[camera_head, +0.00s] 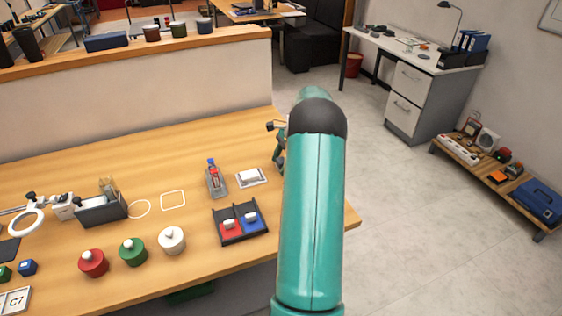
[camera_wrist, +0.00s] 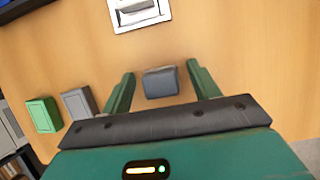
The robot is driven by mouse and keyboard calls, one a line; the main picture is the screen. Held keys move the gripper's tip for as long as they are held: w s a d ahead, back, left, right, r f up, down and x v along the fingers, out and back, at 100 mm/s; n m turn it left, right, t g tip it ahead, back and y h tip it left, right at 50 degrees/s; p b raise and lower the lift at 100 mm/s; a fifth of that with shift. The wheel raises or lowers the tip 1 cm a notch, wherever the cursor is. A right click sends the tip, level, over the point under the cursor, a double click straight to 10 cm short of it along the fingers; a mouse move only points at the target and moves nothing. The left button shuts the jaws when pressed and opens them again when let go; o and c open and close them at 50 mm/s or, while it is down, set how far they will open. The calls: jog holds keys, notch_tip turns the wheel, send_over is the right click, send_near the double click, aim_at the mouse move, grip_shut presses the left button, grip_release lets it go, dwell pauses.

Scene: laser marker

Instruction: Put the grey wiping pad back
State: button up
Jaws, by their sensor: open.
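In the wrist view a small grey block (camera_wrist: 160,83), which looks like the wiping pad, lies on the wooden table between the spread fingers of my open gripper (camera_wrist: 160,70). I cannot tell whether the fingers are down at its height; neither appears to touch it. A second grey block (camera_wrist: 78,103) lies to the left beside a green block (camera_wrist: 43,115). A white square holder (camera_wrist: 151,20) with a grey part in it lies beyond the fingertips; it also shows in the head view (camera_head: 250,177). In the head view my arm hides the blocks and most of my gripper.
Two white outlines, a circle and a square, mark bare table.

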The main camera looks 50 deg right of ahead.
jog(key=shift+r, duration=0.1)
jog(key=v, duration=1.2)
jog(key=shift+a+r, duration=0.15)
jog(key=shift+r, duration=0.05)
jog(key=w+a+r+n+h, duration=0.1)
jog(key=w+a+r+n, duration=0.35)
jog(key=a, duration=0.95)
jog(key=w+a+r+n+h, duration=0.1)
jog(key=a+r+n+h, duration=0.1)
jog(key=a+r+n, duration=0.8)
jog(key=s+a+n+h, duration=0.1)
jog(key=s+a, duration=0.2)
jog(key=a, duration=0.6)
jog(key=s+a+n, duration=0.1)
jog(key=s+a, duration=0.2)
jog(key=a, duration=0.5)
jog(key=s+a+f+n+t, duration=0.3)
jog(key=s+a+n, duration=0.4)
jog(key=s+a, duration=0.4)
jog(key=shift+a+f+n, duration=0.3)
jog(key=shift+f+n, duration=0.05)
jog(key=shift+f, duration=0.4)
